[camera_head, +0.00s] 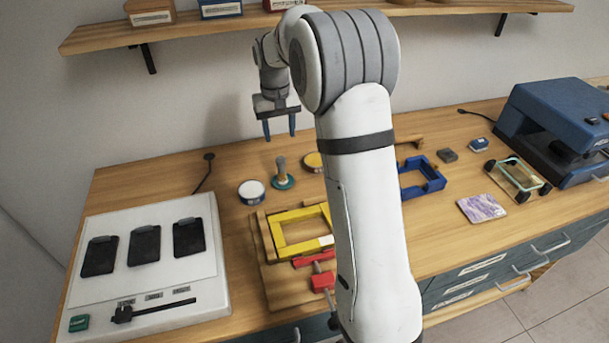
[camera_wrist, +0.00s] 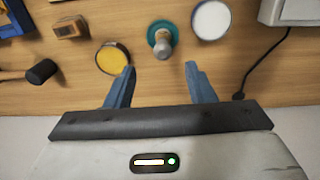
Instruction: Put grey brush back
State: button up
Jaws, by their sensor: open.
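A grey-handled piece (camera_head: 282,168) stands upright on a round teal base (camera_head: 283,183) on the bench, between a white-topped jar (camera_head: 251,191) and a yellow-topped jar (camera_head: 313,161). It looks like the grey brush, but I cannot tell whether the teal part is its head or a holder. In the wrist view the grey handle (camera_wrist: 163,42) points toward me, just beyond the fingertips. My gripper (camera_head: 279,134) is open and empty, pointing down above it, apart from it. In the wrist view my gripper (camera_wrist: 160,68) shows its two blue fingers spread.
Yellow frame (camera_head: 293,246) and red parts lie in front, partly behind my arm. A white panel (camera_head: 90,290) with three black pads is at left. A shelf (camera_head: 190,35) hangs above.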

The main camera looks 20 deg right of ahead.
jog(key=s+r+t, duration=0.1)
jog(key=s+r, duration=0.3)
jog(key=s, duration=0.4)
jog(key=s+r, duration=0.3)
jog(key=s, duration=0.4)
jog(key=s+f+t, duration=0.2)
jog(key=s, duration=1.6)
jog(key=shift+s+d, duration=0.2)
jog(key=shift+d, duration=0.1)
jog(key=shift+f, duration=0.1)
jog(key=shift+c, duration=0.2)
